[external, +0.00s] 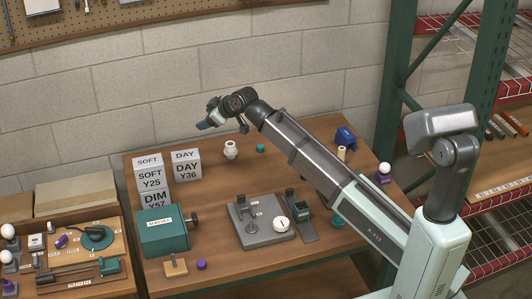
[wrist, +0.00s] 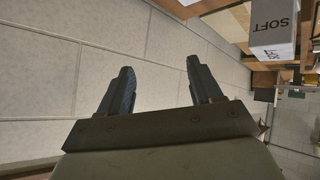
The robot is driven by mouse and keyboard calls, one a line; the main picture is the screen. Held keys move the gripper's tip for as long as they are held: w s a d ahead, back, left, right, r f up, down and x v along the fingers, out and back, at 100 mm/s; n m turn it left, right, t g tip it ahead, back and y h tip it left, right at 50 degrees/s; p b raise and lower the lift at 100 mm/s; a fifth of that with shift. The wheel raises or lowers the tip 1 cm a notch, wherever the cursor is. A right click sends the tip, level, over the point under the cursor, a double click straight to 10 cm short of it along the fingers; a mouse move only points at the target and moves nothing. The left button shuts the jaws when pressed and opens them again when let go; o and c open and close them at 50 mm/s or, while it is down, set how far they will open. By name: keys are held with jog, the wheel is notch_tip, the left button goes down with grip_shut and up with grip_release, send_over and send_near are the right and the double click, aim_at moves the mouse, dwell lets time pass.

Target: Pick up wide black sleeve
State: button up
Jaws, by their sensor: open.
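My gripper (external: 208,119) is raised in the air above the back of the wooden table, left of the arm's elbow. Its two dark fingers are apart and empty in the wrist view (wrist: 160,66), with the block wall behind them. I cannot make out a wide black sleeve in either view. The external view is too small to tell the little parts apart, and my arm hides part of the table.
White boxes marked SOFT (external: 150,173) and DAY (external: 186,165) stand at the table's left. A teal machine (external: 163,231), a grey fixture (external: 264,233), a white part (external: 230,149) and a blue object (external: 345,137) stand on the table. A block wall (external: 300,70) is behind.

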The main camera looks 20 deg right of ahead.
jog(key=s+d+f+g+h, duration=0.2)
jog(key=s+d+f+g, duration=0.15)
jog(key=d, duration=0.75)
jog(key=s+d+f+g+h, duration=0.2)
jog(key=d+f, duration=0.2)
jog(key=d, duration=0.6)
jog(key=s+d+f+g+h, duration=0.2)
jog(key=d+f+g, duration=0.15)
jog(key=d, duration=0.75)
jog(key=shift+n+t, duration=0.3)
jog(key=shift+f, duration=6.8)
jog(key=shift+c, duration=0.4)
jog(key=c, duration=1)
jog(key=shift+r, duration=0.1)
